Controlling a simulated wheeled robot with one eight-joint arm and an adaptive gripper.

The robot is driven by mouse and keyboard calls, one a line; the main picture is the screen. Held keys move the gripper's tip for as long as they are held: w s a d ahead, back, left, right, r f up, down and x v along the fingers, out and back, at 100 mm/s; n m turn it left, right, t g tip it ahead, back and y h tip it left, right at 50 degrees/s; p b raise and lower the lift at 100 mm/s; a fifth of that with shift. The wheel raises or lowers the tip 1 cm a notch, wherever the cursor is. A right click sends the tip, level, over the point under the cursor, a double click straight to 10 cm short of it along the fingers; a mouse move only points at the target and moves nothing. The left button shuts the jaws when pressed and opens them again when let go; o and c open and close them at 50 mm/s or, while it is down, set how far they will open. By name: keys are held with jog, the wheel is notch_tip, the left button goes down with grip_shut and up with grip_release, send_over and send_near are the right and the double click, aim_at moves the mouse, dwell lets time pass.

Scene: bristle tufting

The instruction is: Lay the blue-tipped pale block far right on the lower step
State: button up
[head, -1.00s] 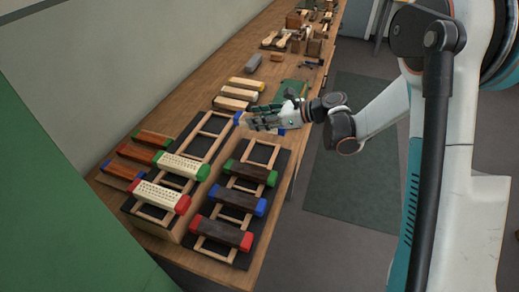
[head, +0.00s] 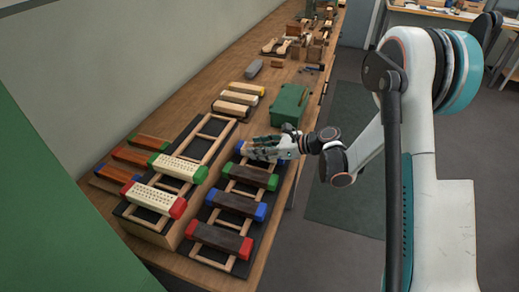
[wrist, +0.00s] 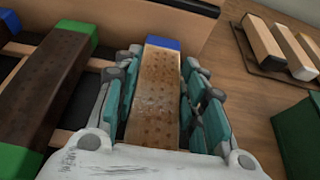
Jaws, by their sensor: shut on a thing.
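My gripper (head: 268,148) is shut on the blue-tipped block (wrist: 155,95), its fingers along both long sides. The block looks tan with small darker dots in the wrist view; its blue end (wrist: 163,43) points away from the wrist. In the head view the fingers hide most of it. It is over the far end of the lower step (head: 243,268), beside the green-tipped dark block (head: 250,174), roughly parallel to it. I cannot tell whether it touches the rails. The lower step also bears blue-tipped (head: 235,205) and red-tipped (head: 220,240) dark blocks.
The upper step (head: 148,232) stands left, with green-tipped (head: 178,168) and red-tipped (head: 153,198) pale dotted blocks. Reddish-brown blocks (head: 130,156) lie farther left. A green box (head: 290,105) is just beyond my gripper. Pale blocks (head: 235,98) lie on a tray behind.

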jog(key=o, duration=1.2)
jog(key=shift+c, duration=0.2)
